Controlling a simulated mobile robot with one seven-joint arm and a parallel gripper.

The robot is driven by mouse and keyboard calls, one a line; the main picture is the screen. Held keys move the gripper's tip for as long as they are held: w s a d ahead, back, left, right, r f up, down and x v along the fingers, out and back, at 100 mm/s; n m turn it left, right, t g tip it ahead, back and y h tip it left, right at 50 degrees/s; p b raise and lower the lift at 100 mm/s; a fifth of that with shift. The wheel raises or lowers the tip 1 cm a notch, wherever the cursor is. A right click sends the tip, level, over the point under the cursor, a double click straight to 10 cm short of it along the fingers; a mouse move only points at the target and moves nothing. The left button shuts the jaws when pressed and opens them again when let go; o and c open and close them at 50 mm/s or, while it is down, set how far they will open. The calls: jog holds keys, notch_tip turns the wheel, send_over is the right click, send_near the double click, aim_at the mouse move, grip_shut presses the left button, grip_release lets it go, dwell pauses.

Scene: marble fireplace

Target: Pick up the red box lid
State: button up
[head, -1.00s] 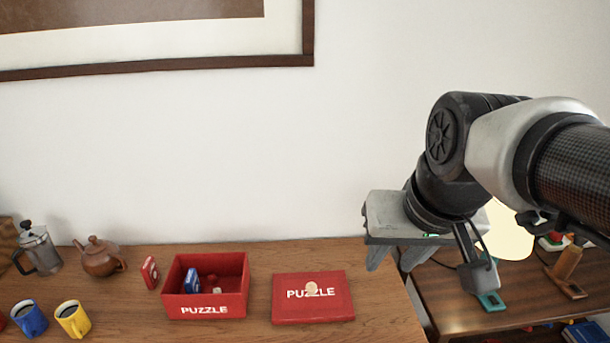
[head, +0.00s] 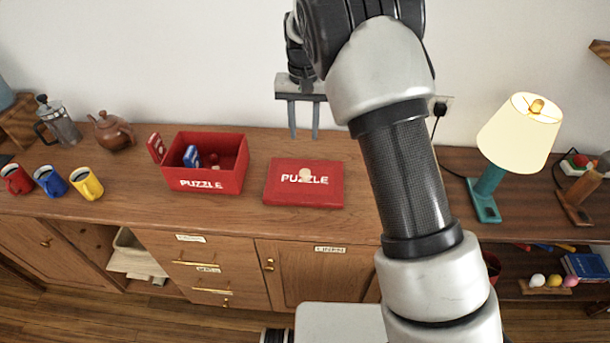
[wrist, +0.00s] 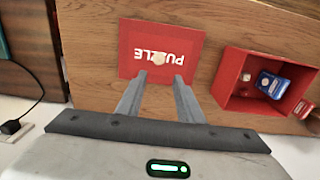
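The red box lid (head: 288,190), marked PUZZLE, lies flat on the wooden cabinet top. It has a small pale knob (head: 306,175) near its middle. In the wrist view the lid (wrist: 136,60) lies beyond the fingertips, with its knob (wrist: 158,59) in line with the gap between them. My gripper (head: 303,136) points down above and behind the lid, apart from it. In the wrist view my gripper (wrist: 158,78) is open and its fingers hold nothing.
An open red PUZZLE box (head: 215,184) with small items inside stands left of the lid. Several mugs, a teapot (head: 111,132) and a French press (head: 58,122) stand further left.

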send_over(305, 173)
jog(key=f, duration=1)
jog(key=shift+w+a+f, duration=0.1)
jog(key=shift+w+f, duration=0.1)
jog(key=shift+f, duration=0.15)
jog(key=shift+s+f+p, duration=0.1)
jog(key=shift+f+p, duration=0.5)
jog(key=shift+f, duration=2.15)
jog(key=c, duration=0.8)
jog(key=shift+r, duration=0.1)
